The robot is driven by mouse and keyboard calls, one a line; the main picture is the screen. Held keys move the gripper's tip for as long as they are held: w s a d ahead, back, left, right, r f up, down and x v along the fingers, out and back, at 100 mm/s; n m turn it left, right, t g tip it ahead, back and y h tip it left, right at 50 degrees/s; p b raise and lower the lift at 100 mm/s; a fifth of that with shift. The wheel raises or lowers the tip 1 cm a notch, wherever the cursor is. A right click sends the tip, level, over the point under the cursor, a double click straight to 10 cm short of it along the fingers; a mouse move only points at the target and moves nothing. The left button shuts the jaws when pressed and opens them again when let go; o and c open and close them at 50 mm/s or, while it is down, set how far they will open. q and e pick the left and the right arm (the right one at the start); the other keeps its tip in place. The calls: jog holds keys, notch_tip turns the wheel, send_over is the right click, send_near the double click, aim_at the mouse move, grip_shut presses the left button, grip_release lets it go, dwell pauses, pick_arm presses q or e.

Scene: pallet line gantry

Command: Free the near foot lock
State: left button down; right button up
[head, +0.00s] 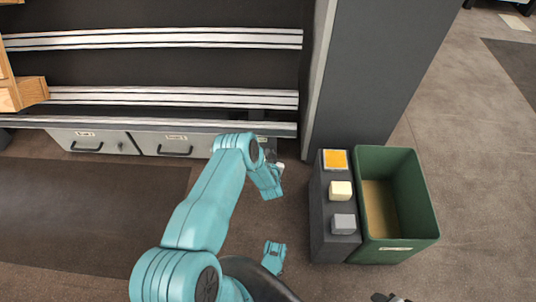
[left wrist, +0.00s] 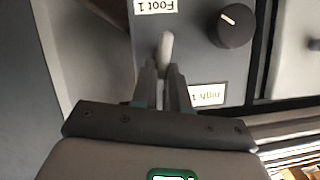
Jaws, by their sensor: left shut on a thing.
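In the left wrist view a pale grey lever (left wrist: 166,44) stands out from a grey panel (left wrist: 198,68), below an upside-down label reading "Foot 1" (left wrist: 154,6). My left gripper (left wrist: 165,82) is shut on the lever, with its two fingers close on either side of it. In the head view my left gripper (head: 275,164) reaches down at the foot of the grey post, and its own wrist mostly hides the lever there. Dark tips, perhaps of my right gripper (head: 388,297), show at the bottom edge, too cut off to read.
A black round knob (left wrist: 235,26) sits right of the lever, and a second label (left wrist: 208,95) is partly covered. Two drawers (head: 160,150) line the rack's base; a grey post (head: 365,70) rises behind.

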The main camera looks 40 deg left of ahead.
pick_arm(q)
jog(key=shift+w+d+f+m+g+y, duration=0.35)
jog(key=shift+m+y, duration=0.6)
jog(key=shift+m, duration=0.75)
jog(key=shift+d+f+m+g+y, duration=0.1)
jog(key=shift+f+m+y, duration=0.3)
jog(key=shift+m+y, duration=0.9)
jog(key=shift+w+d+f+m+g+y, duration=0.2)
jog(key=shift+f+m+y, duration=0.3)
jog(key=shift+m, duration=1.6)
jog(key=shift+r, duration=0.1)
jog(key=c, duration=1.1)
grip_release()
jog(key=shift+d, duration=0.15)
